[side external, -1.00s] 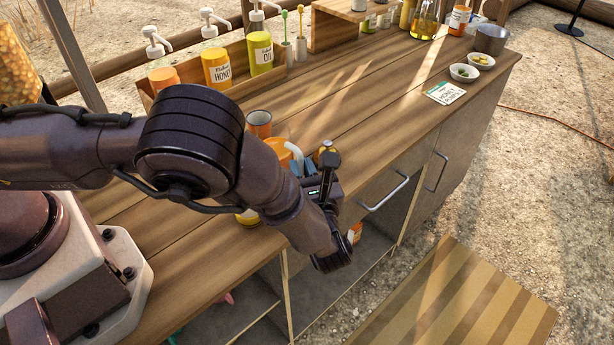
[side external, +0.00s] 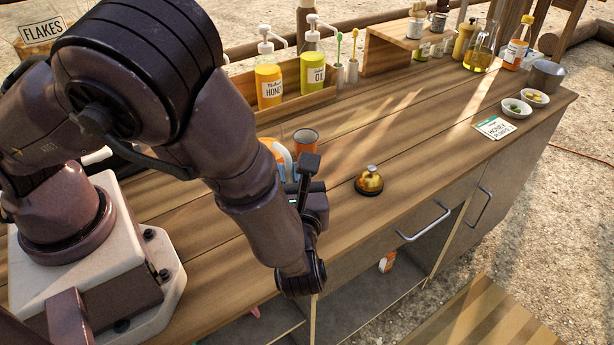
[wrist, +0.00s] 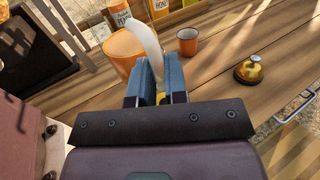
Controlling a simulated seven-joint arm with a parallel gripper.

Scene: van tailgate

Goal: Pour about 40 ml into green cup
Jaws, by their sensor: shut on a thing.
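My gripper (wrist: 157,80) has its blue fingers closed on the white handle (wrist: 148,42) of an orange jug (wrist: 122,50). A small yellow thing (wrist: 160,96) shows between the fingers, mostly hidden. I see no green cup in either view.
A golden bell (side external: 369,181) sits right of my gripper near the counter's front edge. A wooden rack with a honey pump bottle (side external: 269,84) and an oil bottle (side external: 313,72) stands behind. Small white bowls (side external: 516,108) and a card (side external: 492,127) lie far right.

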